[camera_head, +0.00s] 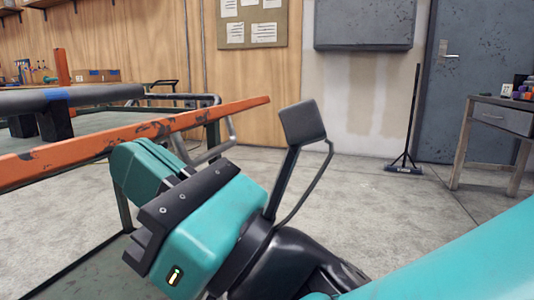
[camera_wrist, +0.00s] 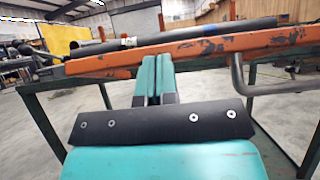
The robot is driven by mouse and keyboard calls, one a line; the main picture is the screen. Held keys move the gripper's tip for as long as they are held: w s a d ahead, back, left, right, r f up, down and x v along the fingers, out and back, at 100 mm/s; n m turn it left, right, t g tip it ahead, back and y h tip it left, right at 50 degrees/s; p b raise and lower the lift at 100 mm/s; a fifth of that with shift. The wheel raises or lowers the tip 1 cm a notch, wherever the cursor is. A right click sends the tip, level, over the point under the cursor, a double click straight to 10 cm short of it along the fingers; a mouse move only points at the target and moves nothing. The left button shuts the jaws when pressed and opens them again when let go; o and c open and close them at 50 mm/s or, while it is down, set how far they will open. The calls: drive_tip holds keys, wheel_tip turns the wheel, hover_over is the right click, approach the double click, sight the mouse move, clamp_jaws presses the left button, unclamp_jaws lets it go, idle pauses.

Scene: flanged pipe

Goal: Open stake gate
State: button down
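An orange rail with chipped paint (camera_head: 205,120), which I take to be part of the stake gate, runs from the left edge to the middle of the head view. It also crosses the wrist view (camera_wrist: 215,45). A bent grey bar (camera_head: 218,150) hangs below it, also seen at the right in the wrist view (camera_wrist: 238,80). My teal gripper (camera_head: 130,155) is just below the near side of the rail. In the wrist view its two fingers (camera_wrist: 155,62) are close together, with nothing visible between them. Their tips overlap the rail's lower edge; contact is unclear.
A dark pipe with blue tape (camera_head: 70,95) lies behind the rail on dark supports. A broom (camera_head: 408,130) leans by the grey door (camera_head: 480,70). A wooden table (camera_head: 495,115) stands at the right. The concrete floor (camera_head: 385,210) between is clear.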

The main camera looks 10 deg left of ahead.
drive_tip(key=shift+r+p, duration=0.45)
drive_tip(key=shift+r, duration=0.3)
drive_tip(key=shift+a+r+p, duration=0.25)
drive_tip(key=shift+p, duration=0.05)
drive_tip(key=shift+a, duration=0.1)
